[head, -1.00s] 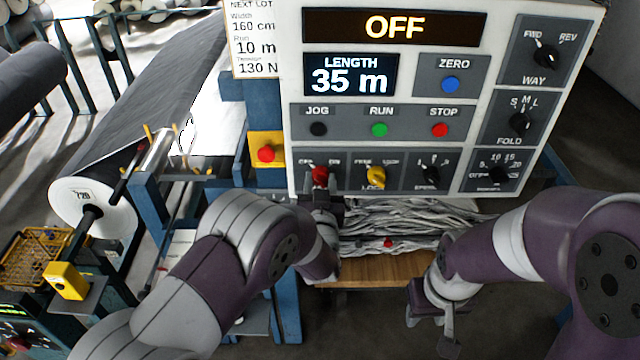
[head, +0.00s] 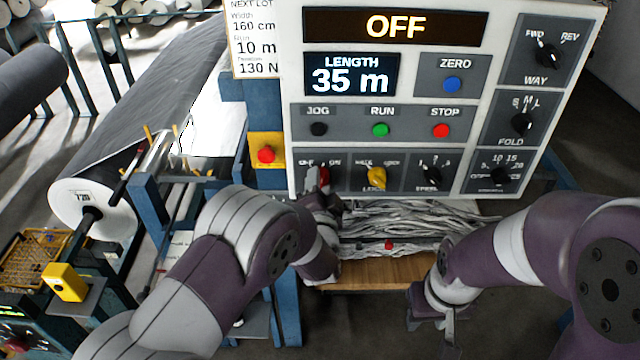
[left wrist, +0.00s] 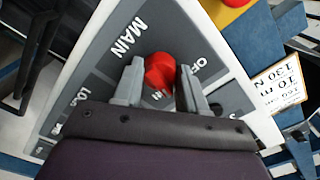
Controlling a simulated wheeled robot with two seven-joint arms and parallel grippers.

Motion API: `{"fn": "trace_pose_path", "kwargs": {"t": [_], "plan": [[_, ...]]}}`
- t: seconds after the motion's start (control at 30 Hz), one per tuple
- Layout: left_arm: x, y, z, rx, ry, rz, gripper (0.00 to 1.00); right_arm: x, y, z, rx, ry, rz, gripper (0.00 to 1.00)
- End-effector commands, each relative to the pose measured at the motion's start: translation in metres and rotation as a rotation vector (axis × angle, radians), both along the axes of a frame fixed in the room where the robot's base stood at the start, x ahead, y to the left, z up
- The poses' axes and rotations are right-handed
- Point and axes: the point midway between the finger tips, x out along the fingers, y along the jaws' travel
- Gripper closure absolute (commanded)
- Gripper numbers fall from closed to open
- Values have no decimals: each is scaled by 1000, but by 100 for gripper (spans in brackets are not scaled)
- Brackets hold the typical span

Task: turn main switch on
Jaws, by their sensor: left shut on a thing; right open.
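The control panel (head: 296,120) fills the upper middle of the head view, and its top display (head: 395,28) reads OFF. The red main switch knob (head: 324,175) is at the panel's lower left, below an OFF/ON label, partly hidden by my left gripper (head: 318,183). In the left wrist view the red knob (left wrist: 160,72) sits between the two grey fingers of my left gripper (left wrist: 158,84), next to the word MAIN. The left gripper is shut on it. My right gripper (head: 431,322) is open and empty, low and right of the wooden board.
A yellow lock knob (head: 376,177) and a black speed knob (head: 431,174) are just right of the main switch. A red button on a yellow box (head: 265,154) is to its left. Grey cloth (head: 400,225) lies on a wooden board (head: 385,272) below the panel.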

Motion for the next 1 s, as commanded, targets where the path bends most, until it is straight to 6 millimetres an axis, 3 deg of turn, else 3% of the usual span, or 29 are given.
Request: {"fn": "trace_pose_path", "kwargs": {"t": [0.5, 1.0], "plan": [[0, 1, 1, 435, 0, 1, 89, 0, 0, 8, 0, 0, 0, 57], [0, 1, 1, 609, 1, 0, 89, 0, 0, 11, 0, 0, 0, 57]]}}
